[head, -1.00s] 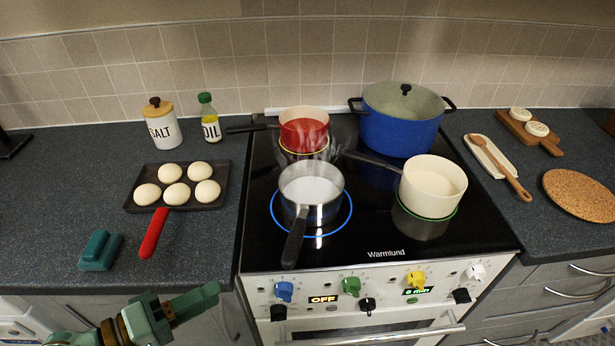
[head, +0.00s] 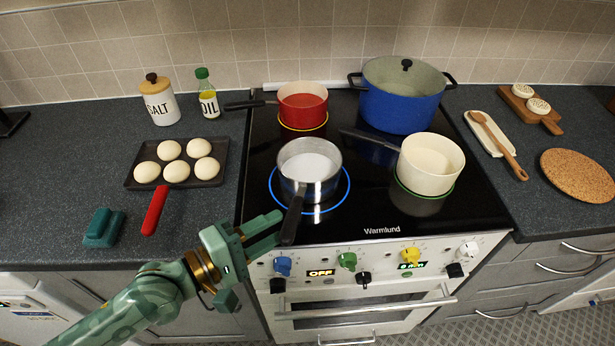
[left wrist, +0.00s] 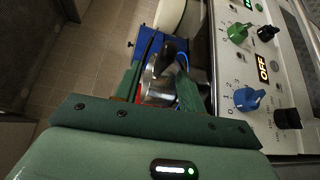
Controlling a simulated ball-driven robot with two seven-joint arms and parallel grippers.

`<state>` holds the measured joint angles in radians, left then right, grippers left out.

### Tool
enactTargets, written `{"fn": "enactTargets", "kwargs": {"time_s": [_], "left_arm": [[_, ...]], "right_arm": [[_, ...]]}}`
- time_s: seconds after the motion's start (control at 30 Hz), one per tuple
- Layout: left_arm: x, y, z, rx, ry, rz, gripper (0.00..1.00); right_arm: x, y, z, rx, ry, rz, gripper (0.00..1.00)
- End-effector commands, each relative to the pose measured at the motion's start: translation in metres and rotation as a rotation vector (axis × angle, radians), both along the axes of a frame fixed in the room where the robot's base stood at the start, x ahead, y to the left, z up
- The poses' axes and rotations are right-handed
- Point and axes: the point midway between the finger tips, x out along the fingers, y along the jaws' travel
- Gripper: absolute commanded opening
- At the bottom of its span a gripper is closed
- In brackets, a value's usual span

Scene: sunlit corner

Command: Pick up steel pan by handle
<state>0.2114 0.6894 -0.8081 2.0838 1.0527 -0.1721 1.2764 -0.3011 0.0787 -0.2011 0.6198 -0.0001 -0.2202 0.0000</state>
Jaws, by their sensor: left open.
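The steel pan (head: 322,187), with pale contents, sits on the blue-ringed front left burner in the head view. Its black handle (head: 292,217) points toward me and reaches past the stove's front edge. My left gripper (head: 279,226) is open and empty, with its fingertips just left of the handle's near end. In the left wrist view the dark handle (left wrist: 172,48) and the shiny pan (left wrist: 158,88) show in the gap between my fingers (left wrist: 160,75). I cannot tell whether a finger touches the handle. My right gripper is not in view.
A red pan (head: 303,105), a cream pan (head: 430,165) and a blue pot (head: 400,110) share the stove (head: 375,215). Knobs line its front, below my gripper. A dark tray with several eggs or buns (head: 215,175) lies on the left counter, its red handle toward me.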

Motion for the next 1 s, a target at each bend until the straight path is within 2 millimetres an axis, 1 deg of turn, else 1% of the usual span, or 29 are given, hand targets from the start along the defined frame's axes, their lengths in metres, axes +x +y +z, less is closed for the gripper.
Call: {"fn": "enactTargets", "kwargs": {"time_s": [0.17, 0.4, 0.5, 0.7, 0.73, 0.77, 0.8, 0.87, 1.0], "left_arm": [[0.008, -0.011, -0.002, -0.001, -0.002, 0.000, 0.40], [0.031, -0.042, -0.007, -0.001, -0.001, 0.001, 0.40], [0.034, -0.047, -0.007, 0.001, -0.001, 0.001, 0.40], [0.035, -0.047, -0.007, 0.002, 0.000, 0.001, 0.40], [0.035, -0.047, -0.007, 0.002, 0.000, 0.001, 0.35], [0.035, -0.047, -0.007, 0.002, 0.000, 0.001, 0.26], [0.034, -0.047, -0.007, 0.002, 0.000, 0.001, 0.15], [0.034, -0.047, -0.007, 0.002, -0.001, 0.001, 0.00], [0.035, -0.047, -0.005, -0.001, -0.006, 0.001, 0.00]], "right_arm": [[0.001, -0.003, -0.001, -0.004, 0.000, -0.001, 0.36], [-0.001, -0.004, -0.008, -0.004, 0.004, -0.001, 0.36], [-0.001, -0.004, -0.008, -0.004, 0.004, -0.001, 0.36], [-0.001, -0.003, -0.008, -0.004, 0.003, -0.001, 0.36], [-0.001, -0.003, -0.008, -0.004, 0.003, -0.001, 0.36], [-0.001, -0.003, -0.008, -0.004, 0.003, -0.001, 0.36], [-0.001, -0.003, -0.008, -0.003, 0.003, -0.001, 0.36], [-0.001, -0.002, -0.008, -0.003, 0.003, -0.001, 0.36], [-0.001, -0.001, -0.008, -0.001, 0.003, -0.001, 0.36]]}}
